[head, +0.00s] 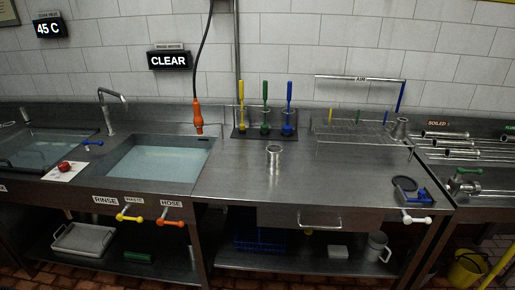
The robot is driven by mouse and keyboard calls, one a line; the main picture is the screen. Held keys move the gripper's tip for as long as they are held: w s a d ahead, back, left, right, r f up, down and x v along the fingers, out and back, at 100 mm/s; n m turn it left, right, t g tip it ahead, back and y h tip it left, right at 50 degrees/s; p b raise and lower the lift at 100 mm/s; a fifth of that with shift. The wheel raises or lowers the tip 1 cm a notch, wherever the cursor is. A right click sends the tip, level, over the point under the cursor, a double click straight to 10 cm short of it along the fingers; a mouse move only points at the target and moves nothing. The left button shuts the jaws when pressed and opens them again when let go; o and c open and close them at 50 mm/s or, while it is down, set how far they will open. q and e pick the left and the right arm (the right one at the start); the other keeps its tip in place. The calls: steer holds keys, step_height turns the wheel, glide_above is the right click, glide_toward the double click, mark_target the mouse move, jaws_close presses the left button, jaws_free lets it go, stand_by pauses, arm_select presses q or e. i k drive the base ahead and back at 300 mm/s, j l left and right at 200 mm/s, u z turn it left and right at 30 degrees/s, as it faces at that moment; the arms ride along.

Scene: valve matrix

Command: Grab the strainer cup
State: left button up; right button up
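A small metal cup (274,157), upright and open at the top, stands alone on the steel counter (232,178) near the middle of the head view. It looks like the strainer cup, but any holes in it are too small to make out. Another flared metal piece (399,129) sits at the right end of the wire rack at the back right. Neither of my grippers is in view, so nothing is seen touching the cup.
A water-filled basin (150,161) lies left of the cup. Brushes with yellow, green and blue (288,112) handles stand behind it. An orange hose nozzle (197,117) hangs behind the counter. A black ring (404,184) lies at right. The counter around the cup is clear.

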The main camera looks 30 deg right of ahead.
mark_target(274, 156)
steer(key=z, duration=1.05)
